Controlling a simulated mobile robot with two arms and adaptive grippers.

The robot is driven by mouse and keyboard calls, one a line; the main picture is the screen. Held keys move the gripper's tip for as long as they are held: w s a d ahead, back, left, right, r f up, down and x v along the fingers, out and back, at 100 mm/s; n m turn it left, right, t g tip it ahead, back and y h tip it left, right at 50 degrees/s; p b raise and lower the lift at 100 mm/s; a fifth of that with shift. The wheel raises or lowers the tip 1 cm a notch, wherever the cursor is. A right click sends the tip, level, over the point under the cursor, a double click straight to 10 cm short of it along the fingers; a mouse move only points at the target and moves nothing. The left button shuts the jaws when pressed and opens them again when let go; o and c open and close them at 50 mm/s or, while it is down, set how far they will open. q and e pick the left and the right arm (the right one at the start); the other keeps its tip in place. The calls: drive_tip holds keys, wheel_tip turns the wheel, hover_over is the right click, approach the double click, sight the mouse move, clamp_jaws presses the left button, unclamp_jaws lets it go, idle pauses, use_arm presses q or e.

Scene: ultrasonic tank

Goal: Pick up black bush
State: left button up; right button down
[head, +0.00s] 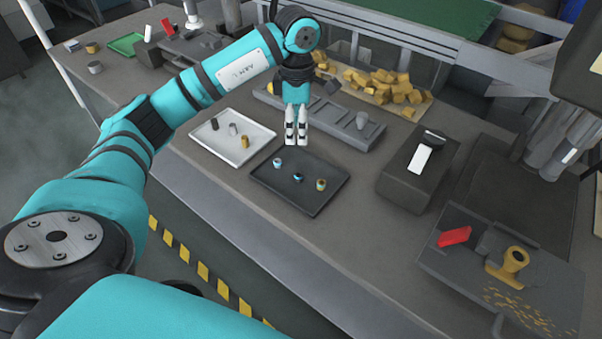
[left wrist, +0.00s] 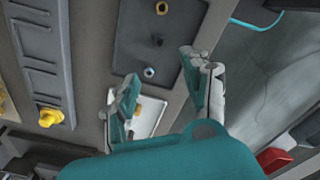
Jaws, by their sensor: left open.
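The black bush (head: 214,124), a small dark cylinder, lies in the white tray (head: 263,148) at the tray's far left. A grey bush (head: 232,129) and a brass-coloured bush (head: 245,141) are in the same tray. My left gripper (head: 296,140) points down, open and empty, over the far edge of the dark tray (head: 312,210), to the right of the white tray. In the left wrist view its open fingers (left wrist: 160,66) frame part of the dark tray. There the white tray (left wrist: 152,112) is partly hidden behind a finger, and I cannot make out the black bush.
The dark tray holds several small ring-like parts, including a brass-coloured one (head: 321,184). A grey slotted rack (head: 330,125) and scattered yellow blocks (head: 385,84) lie behind. A dark box-shaped device (head: 415,175) stands to the right. The front bench strip is clear.

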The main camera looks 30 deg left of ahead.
use_arm(q)
drive_tip(key=p, duration=0.2)
hover_over(299, 174)
wheel_tip(299, 174, down, 10)
drive_tip(key=shift+s+f, duration=0.1)
drive_tip(key=shift+f+p, duration=0.9)
drive_tip(key=shift+f, duration=1.7)
clamp_jaws()
